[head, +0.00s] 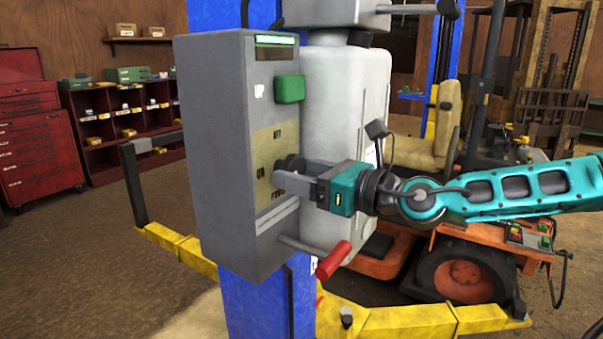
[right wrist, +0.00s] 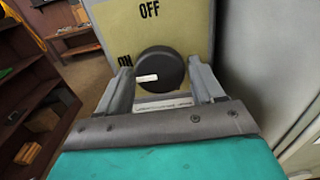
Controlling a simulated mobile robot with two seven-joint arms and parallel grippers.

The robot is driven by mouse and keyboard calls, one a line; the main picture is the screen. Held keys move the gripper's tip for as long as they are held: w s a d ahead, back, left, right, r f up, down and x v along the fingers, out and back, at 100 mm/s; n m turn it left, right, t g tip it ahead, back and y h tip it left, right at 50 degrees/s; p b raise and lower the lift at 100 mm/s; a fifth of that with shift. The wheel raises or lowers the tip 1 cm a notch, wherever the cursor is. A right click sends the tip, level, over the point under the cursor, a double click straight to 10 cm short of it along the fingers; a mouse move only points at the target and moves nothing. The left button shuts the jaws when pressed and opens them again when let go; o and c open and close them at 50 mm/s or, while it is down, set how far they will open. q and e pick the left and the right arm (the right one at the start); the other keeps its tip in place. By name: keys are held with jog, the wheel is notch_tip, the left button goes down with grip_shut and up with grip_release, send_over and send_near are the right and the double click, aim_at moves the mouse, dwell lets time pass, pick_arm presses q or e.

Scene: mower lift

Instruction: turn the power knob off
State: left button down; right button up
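The power knob (head: 292,163) is a round black knob on the beige panel of a grey control box (head: 222,150). In the right wrist view, the knob (right wrist: 160,70) has a white mark pointing left toward the ON label (right wrist: 125,61). The OFF label (right wrist: 149,10) is above it. My right gripper (head: 284,174) is at the panel, with its two fingers on either side of the knob. Small gaps show between fingers and knob in the wrist view, so it looks open; contact is unclear. My left gripper is out of view.
The box is on a blue lift post (head: 250,303) with yellow arms. An orange mower (head: 465,275) stands behind at right.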

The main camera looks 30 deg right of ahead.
jog(key=c, duration=0.7)
